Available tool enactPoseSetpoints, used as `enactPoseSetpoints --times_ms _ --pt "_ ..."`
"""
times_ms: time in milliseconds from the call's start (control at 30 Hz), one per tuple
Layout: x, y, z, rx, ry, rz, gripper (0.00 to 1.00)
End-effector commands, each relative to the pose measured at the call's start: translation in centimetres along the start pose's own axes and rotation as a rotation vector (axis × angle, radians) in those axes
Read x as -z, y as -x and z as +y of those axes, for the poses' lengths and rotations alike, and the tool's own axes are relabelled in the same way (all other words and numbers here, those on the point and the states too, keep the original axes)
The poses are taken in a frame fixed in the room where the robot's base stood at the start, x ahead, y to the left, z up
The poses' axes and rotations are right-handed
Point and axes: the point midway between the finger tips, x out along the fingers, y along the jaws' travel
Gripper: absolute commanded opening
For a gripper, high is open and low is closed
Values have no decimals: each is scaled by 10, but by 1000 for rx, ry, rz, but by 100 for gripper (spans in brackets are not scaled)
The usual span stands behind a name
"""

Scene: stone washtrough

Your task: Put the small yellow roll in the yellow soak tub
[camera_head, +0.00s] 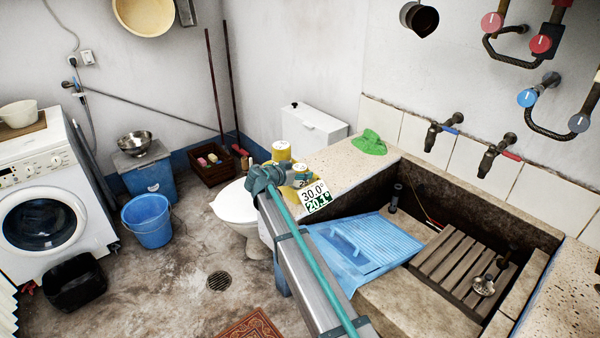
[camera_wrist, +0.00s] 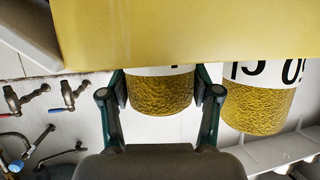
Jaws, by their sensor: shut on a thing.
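My gripper (camera_wrist: 160,96) is shut on a yellow roll (camera_wrist: 160,94) with a white band, which sits between its two fingers in the wrist view. In the head view my gripper (camera_head: 267,176) is at the near-left end of the speckled counter. A second yellow roll (camera_wrist: 258,108) with a white, numbered band stands beside the held one, with a narrow gap between them. Two yellow rounded tops, one farther (camera_head: 281,150) and one nearer, show by the gripper in the head view. A large plain yellow surface fills the wrist view's top; I cannot tell if it is the soak tub.
A green cloth (camera_head: 369,143) lies on the counter (camera_head: 335,161). A blue washboard (camera_head: 365,250) lies at the stone trough (camera_head: 425,182), which holds a slatted rack (camera_head: 465,262). A pale yellow basin (camera_head: 143,14) hangs on the wall.

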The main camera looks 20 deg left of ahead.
Motion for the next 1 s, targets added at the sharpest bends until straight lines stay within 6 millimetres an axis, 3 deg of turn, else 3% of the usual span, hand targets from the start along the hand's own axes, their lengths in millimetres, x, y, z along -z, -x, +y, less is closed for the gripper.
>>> enactPoseSetpoints --times_ms 67,100,233,700,867,1000 --pt "-2 -1 0 0 0 1 10" --pt "-3 -1 0 0 0 0 64" --pt "-2 -1 0 0 0 0 86" --pt "3 1 0 0 0 0 88" --pt "-1 23 1 1 0 0 88" --pt "-1 51 1 2 -1 1 88"
